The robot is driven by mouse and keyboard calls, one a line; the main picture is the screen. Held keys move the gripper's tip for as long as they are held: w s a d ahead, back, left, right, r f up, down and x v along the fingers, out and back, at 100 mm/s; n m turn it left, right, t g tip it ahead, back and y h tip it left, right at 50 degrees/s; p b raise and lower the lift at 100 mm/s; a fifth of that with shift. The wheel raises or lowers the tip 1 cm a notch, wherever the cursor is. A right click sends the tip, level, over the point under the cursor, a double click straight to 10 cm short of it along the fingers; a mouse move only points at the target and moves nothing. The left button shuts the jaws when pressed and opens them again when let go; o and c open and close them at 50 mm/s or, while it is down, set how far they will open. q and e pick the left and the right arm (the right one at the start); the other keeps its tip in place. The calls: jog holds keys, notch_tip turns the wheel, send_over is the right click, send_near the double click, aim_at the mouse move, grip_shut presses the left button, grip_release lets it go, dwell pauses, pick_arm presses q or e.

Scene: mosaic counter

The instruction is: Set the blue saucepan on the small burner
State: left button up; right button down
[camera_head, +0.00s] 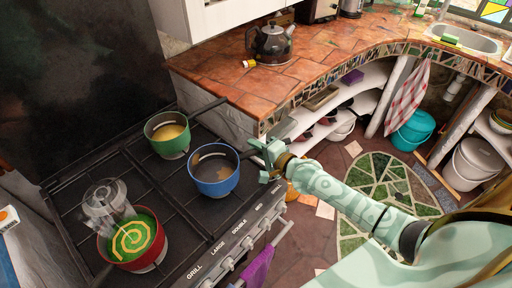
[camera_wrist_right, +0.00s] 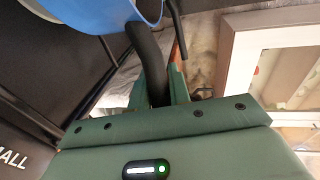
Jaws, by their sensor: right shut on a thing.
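The blue saucepan (camera_head: 213,172) is at the right side of the black stove (camera_head: 160,192), upright, with a brown patch inside. Its blue wall also shows at the top of the wrist view (camera_wrist_right: 95,12). My right gripper (camera_head: 268,154) is shut on the saucepan's black handle (camera_wrist_right: 148,60), to the right of the pan. I cannot tell whether the pan's base touches the grate. The panel reads GRILL, LARGE and DOUBLE, and the wrist view shows the letters "MALL". Which burner is the small one is not clear. My left gripper is not in view.
A green saucepan (camera_head: 167,135) stands behind the blue one, its handle pointing right. A kettle (camera_head: 270,45) stands on the tiled counter (camera_head: 215,75). A purple cloth (camera_head: 258,266) hangs in front.

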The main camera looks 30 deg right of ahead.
jog(key=shift+f, duration=0.25)
jog(key=c, duration=1.2)
grip_release()
jog(key=shift+c, duration=0.2)
jog(key=p+v, duration=0.3)
jog(key=v, duration=1.3)
jog(key=shift+s, duration=0.15)
